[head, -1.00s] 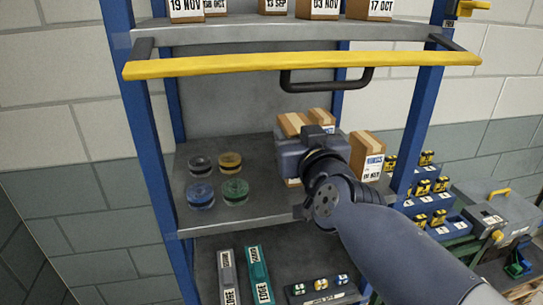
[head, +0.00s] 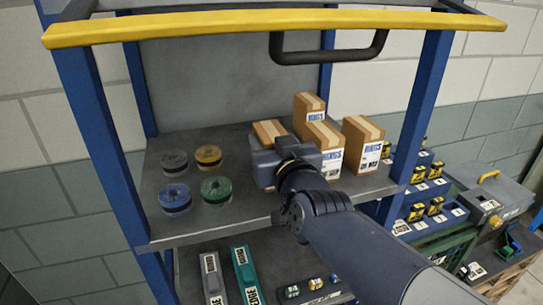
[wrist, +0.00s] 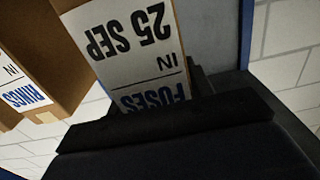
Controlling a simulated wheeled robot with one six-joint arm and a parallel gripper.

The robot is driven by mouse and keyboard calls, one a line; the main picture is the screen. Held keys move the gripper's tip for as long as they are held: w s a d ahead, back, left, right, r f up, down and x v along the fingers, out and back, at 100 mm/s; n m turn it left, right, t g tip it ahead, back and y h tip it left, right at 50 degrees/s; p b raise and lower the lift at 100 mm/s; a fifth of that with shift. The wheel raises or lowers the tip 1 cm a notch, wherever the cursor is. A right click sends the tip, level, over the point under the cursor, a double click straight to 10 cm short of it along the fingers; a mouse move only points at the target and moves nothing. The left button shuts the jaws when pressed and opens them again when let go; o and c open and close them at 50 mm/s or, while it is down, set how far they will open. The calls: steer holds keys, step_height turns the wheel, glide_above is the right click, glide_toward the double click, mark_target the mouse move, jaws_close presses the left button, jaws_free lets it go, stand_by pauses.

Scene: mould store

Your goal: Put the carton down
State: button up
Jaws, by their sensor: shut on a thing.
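My gripper (head: 280,156) is shut on a brown carton (head: 266,130) above or on the middle shelf board. In the wrist view this carton (wrist: 140,45) carries a white label reading FUSES, IN, 25 SEP, upside down in the picture. In the head view my gripper hides most of its front, and its underside is hidden, so I cannot tell whether it touches the shelf (head: 235,222).
Three other cartons stand close by on the right: one behind (head: 308,108), one beside (head: 325,136), one farther right (head: 362,145). Several tape-like rolls (head: 215,190) lie on the left. A yellow bar (head: 270,24) with a black handle (head: 330,58) crosses above.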

steer(key=shift+f, duration=1.05)
steer(key=shift+f, duration=0.15)
steer(key=o, duration=1.2)
steer(key=shift+c, duration=0.2)
steer(key=shift+r, duration=0.2)
steer(key=p+v, duration=0.2)
steer(key=v, duration=1)
steer(key=shift+p, duration=0.3)
steer(key=shift+o, duration=0.3)
